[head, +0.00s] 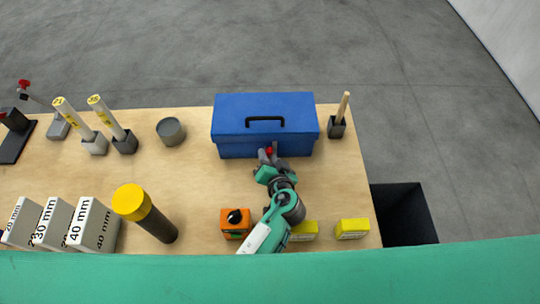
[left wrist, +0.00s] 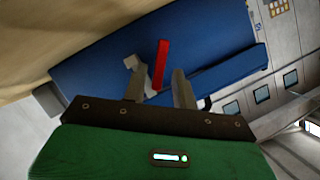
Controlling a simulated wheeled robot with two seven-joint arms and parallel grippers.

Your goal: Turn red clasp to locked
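The red clasp (head: 269,150) is on the front of the blue toolbox (head: 240,122), which stands closed at the back of the table. In the left wrist view the clasp (left wrist: 160,65) is a narrow red bar against the blue box (left wrist: 205,40). My left gripper (head: 267,156) is at the front of the toolbox, at the clasp. In the left wrist view its fingers (left wrist: 156,84) are apart, with the clasp showing in the gap between them. I cannot tell whether either finger touches it. My right gripper is not in view.
An orange box with a black knob (head: 236,222) and yellow boxes (head: 352,228) are near the front edge. A yellow-capped cylinder (head: 146,212) and a grey cup (head: 171,131) stand left. A small holder (head: 337,127) stands right of the toolbox. Bare table lies left of my arm.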

